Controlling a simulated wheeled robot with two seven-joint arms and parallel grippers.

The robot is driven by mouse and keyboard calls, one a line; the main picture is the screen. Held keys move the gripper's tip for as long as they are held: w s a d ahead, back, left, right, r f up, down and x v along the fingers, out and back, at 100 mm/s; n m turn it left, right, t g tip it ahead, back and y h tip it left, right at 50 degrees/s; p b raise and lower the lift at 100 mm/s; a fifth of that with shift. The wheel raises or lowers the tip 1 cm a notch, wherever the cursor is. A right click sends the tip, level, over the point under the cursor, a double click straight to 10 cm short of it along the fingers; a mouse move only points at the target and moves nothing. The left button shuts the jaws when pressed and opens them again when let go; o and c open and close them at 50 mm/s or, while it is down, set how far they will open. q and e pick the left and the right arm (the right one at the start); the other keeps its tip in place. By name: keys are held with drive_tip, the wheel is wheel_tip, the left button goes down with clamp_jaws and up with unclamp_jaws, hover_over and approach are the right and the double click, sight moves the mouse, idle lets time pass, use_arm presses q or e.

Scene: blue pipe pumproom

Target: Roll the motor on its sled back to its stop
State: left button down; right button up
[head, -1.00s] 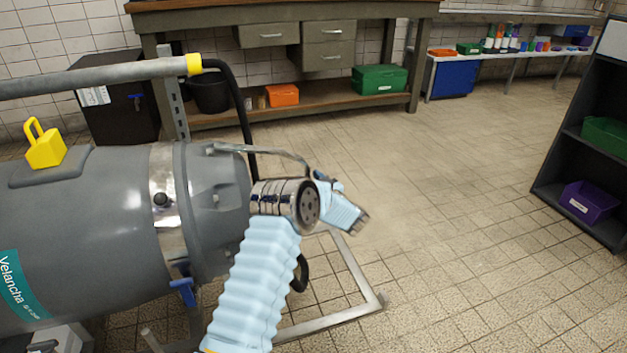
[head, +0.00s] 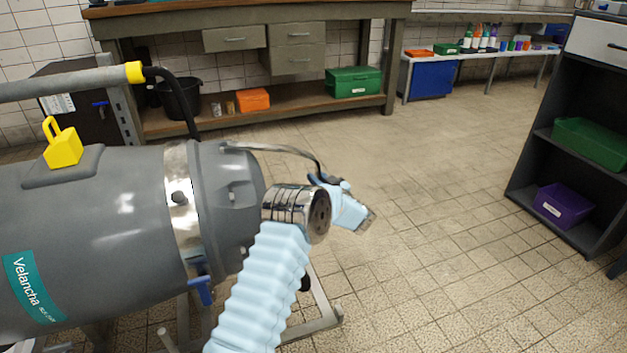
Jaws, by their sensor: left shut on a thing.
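The motor (head: 95,230) is a big grey cylinder with a teal Velancha label, lying on its side at the left. A bright metal band (head: 181,205) circles it near its right end. A thin grey curved handle (head: 265,147) reaches from that end to my left gripper (head: 322,178). The gripper is shut on the handle; my wrist partly hides the jaws. The sled under the motor is mostly hidden, and I cannot make out its stop. Below is a grey metal frame (head: 318,322) on the floor. My right gripper is not in view.
A grey rail (head: 60,84) with a yellow collar and black hose runs above the motor. A workbench (head: 240,120) stands behind, and a dark shelf (head: 522,180) with green and purple bins stands at the right. The tiled floor between is clear.

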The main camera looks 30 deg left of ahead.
use_arm(q)
drive_tip(key=shift+w+d+r, duration=0.1)
drive_tip(key=shift+w+d, duration=0.3)
drive_tip(key=shift+d, duration=0.05)
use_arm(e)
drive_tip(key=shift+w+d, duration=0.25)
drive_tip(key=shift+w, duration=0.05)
use_arm(q)
drive_tip(key=c, duration=1.1)
unclamp_jaws()
drive_tip(key=shift+w, duration=0.15)
drive_tip(key=shift+c, duration=0.2)
drive_tip(key=shift+a, duration=0.1)
drive_tip(key=shift+s+a, duration=0.15)
drive_tip(key=shift+s, duration=0.05)
drive_tip(key=p+v, duration=0.1)
drive_tip(key=v, duration=1.3)
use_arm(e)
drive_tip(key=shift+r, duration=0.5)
